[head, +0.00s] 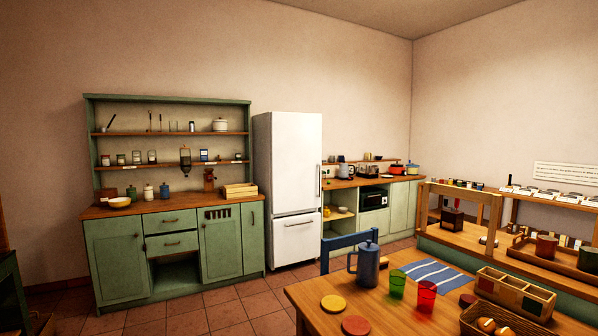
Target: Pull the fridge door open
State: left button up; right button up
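The white fridge (297,165) stands against the back wall, between the green hutch and the low counter. Its tall upper door is shut and has a vertical handle (318,184) near its right edge. A lower drawer front (297,238) with a horizontal handle is also shut. The fridge is some way off across the floor. Neither of my grippers shows in the head view.
A wooden table (376,315) with cups, a blue jug (367,268) and a basket fills the lower right. A blue chair (346,243) stands behind it, near the fridge's right front. The green hutch (120,262) is left of the fridge. Tiled floor (228,312) is clear before the hutch.

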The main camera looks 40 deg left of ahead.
aim_at(297, 138)
jog(key=i+j+u, duration=0.4)
jog(key=j, duration=0.2)
jog(key=i+j+u, duration=0.25)
jog(key=j+u, duration=0.15)
jog(key=j, duration=0.15)
jog(key=i+j+u, duration=0.6)
jog(key=i+u, duration=0.65)
jog(key=i, duration=0.15)
jog(key=i+z, duration=0.25)
jog(key=i, duration=0.2)
jog(key=i+z, duration=0.25)
jog(key=i, duration=0.2)
jog(key=i+j+z, duration=0.2)
jog(key=i, duration=0.2)
jog(key=i+j+z, duration=0.25)
jog(key=i, duration=0.2)
jog(key=i+l+z, duration=0.25)
jog(key=i, duration=0.5)
jog(key=i+l+z, duration=0.1)
jog(key=i+z, duration=0.2)
jog(key=i, duration=0.45)
